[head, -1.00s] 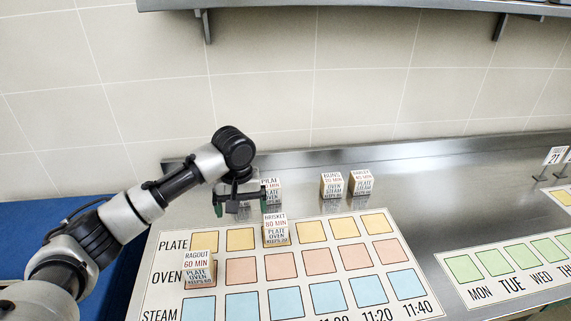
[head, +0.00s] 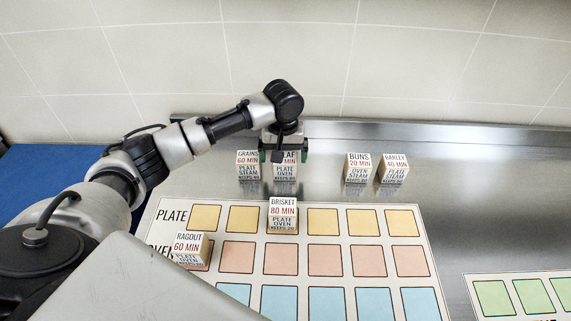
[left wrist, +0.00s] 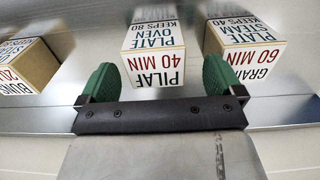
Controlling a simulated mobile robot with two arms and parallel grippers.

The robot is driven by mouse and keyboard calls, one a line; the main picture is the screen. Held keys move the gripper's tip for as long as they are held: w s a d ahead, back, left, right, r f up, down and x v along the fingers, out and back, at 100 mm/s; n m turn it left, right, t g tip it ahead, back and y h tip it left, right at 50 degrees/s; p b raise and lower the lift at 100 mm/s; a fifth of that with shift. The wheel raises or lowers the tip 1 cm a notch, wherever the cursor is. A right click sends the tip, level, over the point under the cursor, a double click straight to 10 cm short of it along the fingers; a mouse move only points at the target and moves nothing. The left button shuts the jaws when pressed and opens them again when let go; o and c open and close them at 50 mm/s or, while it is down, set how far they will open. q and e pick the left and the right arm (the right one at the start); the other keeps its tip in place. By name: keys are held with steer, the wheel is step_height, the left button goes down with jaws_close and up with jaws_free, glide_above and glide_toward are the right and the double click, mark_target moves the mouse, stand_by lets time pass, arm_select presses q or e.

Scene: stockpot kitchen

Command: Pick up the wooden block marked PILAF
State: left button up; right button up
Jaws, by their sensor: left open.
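The PILAF block (head: 285,171) is a small light wooden cube with printed text. It stands upright on the steel counter behind the chart, its top partly hidden by my gripper in the head view. My left gripper (head: 283,153) is open just above and behind it. In the left wrist view the PILAF block (left wrist: 155,52) sits centred ahead of the gap between the green fingertips (left wrist: 157,82). My right gripper is not in view.
The GRAINS block (head: 248,172) stands close left of PILAF. BUNS (head: 357,168) and BARLEY (head: 393,169) stand farther right. BRISKET (head: 282,217) and RAGOUT (head: 189,249) are on the chart board (head: 428,262). A tiled wall (head: 420,60) rises behind the counter. Counter right of BARLEY is clear.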

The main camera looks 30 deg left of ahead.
mark_target(285, 166)
arm_select(q)
steer(key=f, duration=0.5)
steer(key=shift+w+d+p, duration=0.1)
steer(key=shift+d+p, duration=0.1)
steer(key=shift+p, duration=0.15)
steer(key=c, duration=1.1)
steer(key=shift+o, duration=0.2)
steer(key=shift+r, duration=0.1)
